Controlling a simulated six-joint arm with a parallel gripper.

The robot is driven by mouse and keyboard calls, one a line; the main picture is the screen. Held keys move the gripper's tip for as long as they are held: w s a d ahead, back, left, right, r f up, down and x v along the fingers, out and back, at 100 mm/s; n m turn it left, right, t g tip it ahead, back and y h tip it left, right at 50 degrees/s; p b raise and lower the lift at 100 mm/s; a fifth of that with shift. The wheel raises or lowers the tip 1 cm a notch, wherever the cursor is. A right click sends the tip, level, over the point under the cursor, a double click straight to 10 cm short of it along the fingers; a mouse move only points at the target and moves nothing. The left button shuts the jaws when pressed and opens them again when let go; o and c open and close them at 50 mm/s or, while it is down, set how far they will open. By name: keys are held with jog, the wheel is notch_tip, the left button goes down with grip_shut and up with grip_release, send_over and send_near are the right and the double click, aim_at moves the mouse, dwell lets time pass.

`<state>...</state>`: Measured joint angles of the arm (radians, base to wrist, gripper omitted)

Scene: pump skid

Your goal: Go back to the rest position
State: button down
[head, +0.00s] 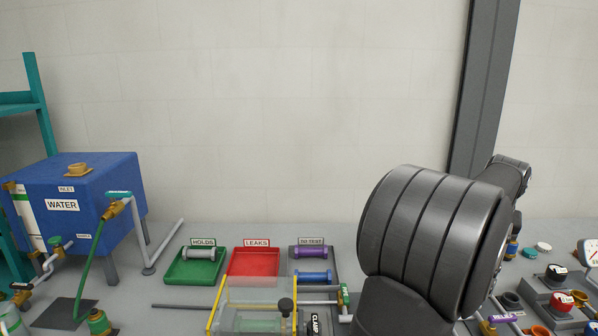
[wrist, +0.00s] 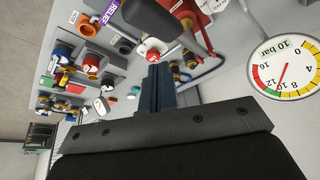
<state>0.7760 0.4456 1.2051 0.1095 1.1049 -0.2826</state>
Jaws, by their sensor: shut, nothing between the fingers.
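In the wrist view my gripper (wrist: 157,72) is shut, its dark blue fingers together with nothing between them. Beyond the fingertips is a red-and-white knob (wrist: 153,54) among pipe fittings; I cannot tell the exact gap. In the head view my dark grey arm fills the right of the middle and hides part of the bench. My gripper's fingers are hidden there.
A blue WATER tank (head: 75,205) stands left. The green HOLDS tray (head: 177,280) holds a grey piece; the red LEAKS tray (head: 255,262) looks empty. The TO TEST tray (head: 331,266) holds purple and blue pieces. A gauge (wrist: 286,68) and fittings are at right.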

jog(key=shift+f, duration=2.85)
jog(key=c, duration=2.2)
grip_release()
